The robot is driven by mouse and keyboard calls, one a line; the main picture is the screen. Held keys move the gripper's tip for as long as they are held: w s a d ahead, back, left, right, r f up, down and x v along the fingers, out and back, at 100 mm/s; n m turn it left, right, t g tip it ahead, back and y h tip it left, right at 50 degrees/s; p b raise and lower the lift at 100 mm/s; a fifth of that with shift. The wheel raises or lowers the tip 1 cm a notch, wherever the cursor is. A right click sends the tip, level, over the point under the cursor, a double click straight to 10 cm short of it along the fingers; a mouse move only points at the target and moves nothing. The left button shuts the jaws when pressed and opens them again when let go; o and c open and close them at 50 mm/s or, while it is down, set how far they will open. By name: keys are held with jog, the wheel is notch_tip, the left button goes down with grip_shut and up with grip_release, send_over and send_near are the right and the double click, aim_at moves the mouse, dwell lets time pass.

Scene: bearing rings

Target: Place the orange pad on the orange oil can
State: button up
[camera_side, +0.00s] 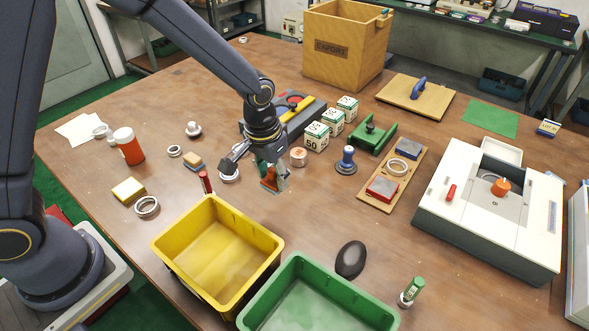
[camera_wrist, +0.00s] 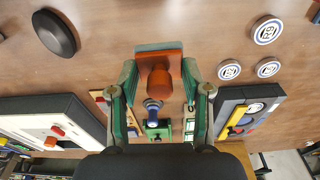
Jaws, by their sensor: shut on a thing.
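The orange pad (camera_side: 269,179) is an orange block with a rounded knob and a dark teal layer on its far side. It also shows in the wrist view (camera_wrist: 158,58). My gripper (camera_side: 271,172) is shut on it, with green fingers on both sides of the knob in the wrist view (camera_wrist: 160,80). The pad is low over the middle of the table; I cannot tell whether it touches the wood. The orange oil can (camera_side: 131,151), an orange cylinder with a white cap, stands upright at the left of the table, well apart from my gripper.
A yellow bin (camera_side: 163,245) and a green bin (camera_side: 262,285) stand in front. A dark red upright piece (camera_side: 206,183), a white ring (camera_side: 229,175) and a tan-topped block (camera_side: 193,162) lie left of my gripper. A blue-knobbed stamp (camera_side: 346,162) stands to its right.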

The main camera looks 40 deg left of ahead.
jog(key=a+r+n, duration=0.4)
jog(key=a+n, duration=0.2)
jog(key=a, duration=0.9)
jog(key=s+a+r+n, duration=0.2)
jog(key=s+a+n, duration=0.3)
jog(key=a, duration=0.4)
jog(key=s+a+r+n+g+y, duration=0.1)
jog(key=s+a+r+n, duration=0.2)
jog(key=s+a, duration=0.5)
jog(key=s+a+r+n, duration=0.2)
jog(key=s+a+n, duration=0.3)
jog(key=a, duration=0.4)
jog(key=m, duration=0.1)
send_over(122, 132)
jog(key=d, duration=0.1)
jog(key=f, duration=0.5)
jog(key=s+f, duration=0.1)
jog(key=f, duration=0.2)
jog(key=shift+d+f, duration=0.1)
jog(key=shift+f, duration=0.15)
jog(key=shift+w+a+f, duration=0.25)
jog(key=shift+w+f, duration=0.05)
jog(key=shift+f, duration=0.1)
jog(key=shift+w+a+f, duration=0.15)
jog(key=shift+f, duration=1.55)
jog(key=shift+f, duration=0.1)
